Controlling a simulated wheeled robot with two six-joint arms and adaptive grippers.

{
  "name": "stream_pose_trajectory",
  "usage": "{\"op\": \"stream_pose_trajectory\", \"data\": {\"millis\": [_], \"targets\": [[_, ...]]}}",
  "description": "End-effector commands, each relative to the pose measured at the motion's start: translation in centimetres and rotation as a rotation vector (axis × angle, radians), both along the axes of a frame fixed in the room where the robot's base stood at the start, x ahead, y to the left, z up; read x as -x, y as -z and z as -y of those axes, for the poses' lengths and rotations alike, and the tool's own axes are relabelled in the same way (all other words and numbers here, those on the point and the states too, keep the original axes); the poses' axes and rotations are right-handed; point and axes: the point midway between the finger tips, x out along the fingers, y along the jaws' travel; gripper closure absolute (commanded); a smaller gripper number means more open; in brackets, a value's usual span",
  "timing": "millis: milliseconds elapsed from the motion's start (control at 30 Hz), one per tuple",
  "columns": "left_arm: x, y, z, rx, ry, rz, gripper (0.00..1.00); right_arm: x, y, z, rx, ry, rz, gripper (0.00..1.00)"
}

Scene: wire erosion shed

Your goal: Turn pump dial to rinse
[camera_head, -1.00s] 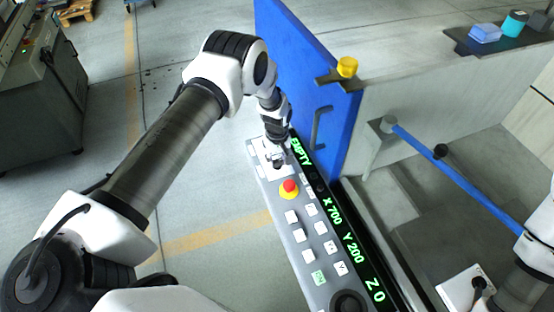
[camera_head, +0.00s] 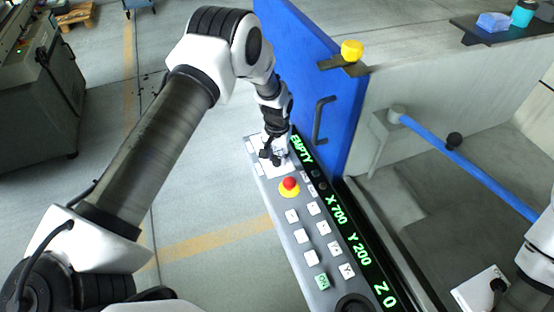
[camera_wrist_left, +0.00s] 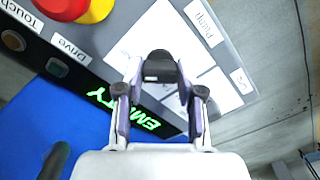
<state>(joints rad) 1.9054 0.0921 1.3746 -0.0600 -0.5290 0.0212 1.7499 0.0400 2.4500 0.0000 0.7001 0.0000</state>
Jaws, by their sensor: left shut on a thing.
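The pump dial (camera_wrist_left: 160,68) is a dark knob on a white plate at the far end of the control panel. The label "Pump" (camera_wrist_left: 203,22) is beside that plate in the left wrist view. My left gripper (camera_head: 274,158) reaches down onto this plate in the head view. In the wrist view its two fingers (camera_wrist_left: 160,98) are shut on the dial, one on each side. The dial's pointer and any rinse mark cannot be made out. The display (camera_head: 302,151) reads "EMPTY" in green.
A red and yellow emergency stop (camera_head: 289,187) sits close to the left gripper on the panel. Several white buttons (camera_head: 312,208) lie nearer. A blue door (camera_head: 318,80) with a dark handle (camera_head: 320,120) rises just behind the gripper. Open floor lies to the left.

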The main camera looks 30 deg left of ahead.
Motion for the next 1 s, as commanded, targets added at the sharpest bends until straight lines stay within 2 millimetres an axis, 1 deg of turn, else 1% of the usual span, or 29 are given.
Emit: {"op": "stream_pose_trajectory", "data": {"millis": [33,333,867,900,933,967,1000], "targets": [[0.19,0.35,0.02,0.000,0.028,-0.006,0.97,0.00,0.48,0.00,0.000,0.000,0.000,1.00],[0.18,0.18,0.01,0.001,0.160,-0.006,0.97,0.00,1.17,0.00,0.000,0.000,0.000,1.00],[0.21,0.11,0.01,0.000,0.191,-0.007,0.97,0.00,1.25,0.00,0.000,0.000,0.000,1.00],[0.21,0.11,0.01,0.000,0.191,-0.007,0.56,0.00,1.25,0.00,0.000,0.000,0.000,1.00],[0.20,0.11,0.01,0.000,0.191,-0.006,0.45,0.00,1.25,0.00,0.000,0.000,0.000,1.00],[0.19,0.10,0.01,0.000,0.191,-0.006,0.38,0.00,1.25,0.00,0.000,0.000,0.000,1.00],[0.17,0.09,0.01,0.000,0.190,-0.005,0.38,0.00,1.25,0.00,0.000,0.000,0.000,1.00]]}}
